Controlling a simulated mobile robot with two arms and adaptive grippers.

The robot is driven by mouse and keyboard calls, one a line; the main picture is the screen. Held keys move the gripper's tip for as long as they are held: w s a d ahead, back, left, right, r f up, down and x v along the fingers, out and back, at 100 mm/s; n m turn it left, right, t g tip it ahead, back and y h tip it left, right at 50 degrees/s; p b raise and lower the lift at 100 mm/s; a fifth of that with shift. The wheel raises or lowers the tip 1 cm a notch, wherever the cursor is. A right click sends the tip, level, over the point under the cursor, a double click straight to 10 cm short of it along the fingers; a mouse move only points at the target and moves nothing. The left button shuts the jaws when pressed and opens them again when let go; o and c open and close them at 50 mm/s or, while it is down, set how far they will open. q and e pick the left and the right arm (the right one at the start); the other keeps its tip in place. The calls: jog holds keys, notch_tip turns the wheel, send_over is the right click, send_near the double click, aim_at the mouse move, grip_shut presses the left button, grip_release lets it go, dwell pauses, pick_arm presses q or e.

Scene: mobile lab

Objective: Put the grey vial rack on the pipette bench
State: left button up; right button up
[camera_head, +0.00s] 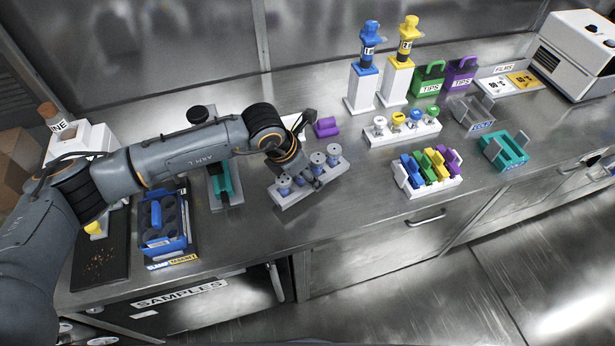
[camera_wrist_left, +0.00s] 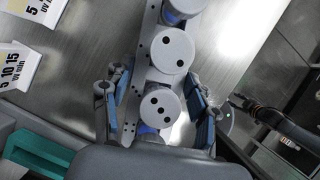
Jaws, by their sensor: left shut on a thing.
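The grey vial rack (camera_head: 325,182) is at the middle of the long steel bench in the head view. It holds several grey-capped vials with blue bands. In the left wrist view the rack (camera_wrist_left: 130,95) runs up between my fingers. My left gripper (camera_head: 307,177) is shut on the rack from above, its blue-padded fingers on either side. Whether the rack touches the bench top I cannot tell. The steel bench (camera_head: 345,215) bears blue and yellow pipettes (camera_head: 368,52) on white stands. My right gripper (camera_wrist_left: 240,101) seems to show small at the right of the wrist view; its jaws are unclear.
A purple block (camera_head: 326,127) lies just behind the rack. A white rack with coloured caps (camera_head: 402,130) and a box of coloured items (camera_head: 428,188) stand to the right. A blue holder (camera_head: 165,225) and a teal device (camera_head: 222,184) are left. Bare bench lies in front.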

pick_arm(q)
notch_tip(320, 180, down, 3)
jog(key=shift+w+d+p, duration=0.15)
jog(key=shift+p, duration=0.6)
jog(key=shift+f, duration=0.2)
jog(key=o, duration=1.6)
jog(key=b+v, duration=0.2)
jog(key=v, duration=1)
